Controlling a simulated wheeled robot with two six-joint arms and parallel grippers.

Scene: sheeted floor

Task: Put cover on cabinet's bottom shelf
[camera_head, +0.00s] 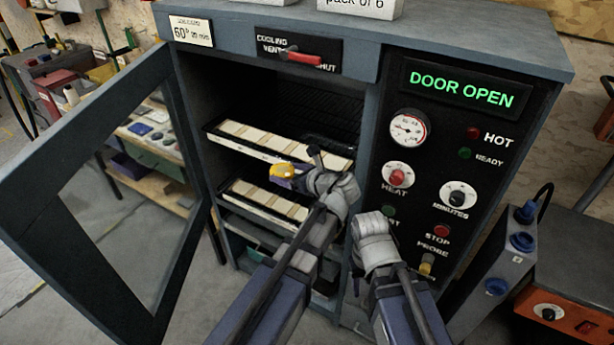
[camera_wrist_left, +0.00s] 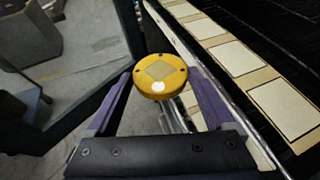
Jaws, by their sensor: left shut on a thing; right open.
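The cover (camera_head: 282,170) is a round yellow-orange disc; the left wrist view shows its face with a pale square, a white spot and small dark holes (camera_wrist_left: 160,76). My left gripper (camera_head: 286,178) is shut on it, purple fingers on either side (camera_wrist_left: 160,88). It holds the cover in front of the cabinet (camera_head: 365,170), near the upper shelf (camera_head: 215,132). A lower shelf (camera_head: 232,190) with pale squares sits beneath. The cabinet's lowest part is partly hidden by my left arm. My right gripper (camera_head: 372,226) is in front of the control panel, its fingers hidden behind the wrist.
The cabinet door (camera_head: 85,150) stands open at the left. The control panel (camera_head: 455,165) reads DOOR OPEN. A grey box with blue knobs (camera_head: 500,260) and an orange unit (camera_head: 565,325) stand at the right. Bare floor (camera_head: 110,215) shows through the door's window.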

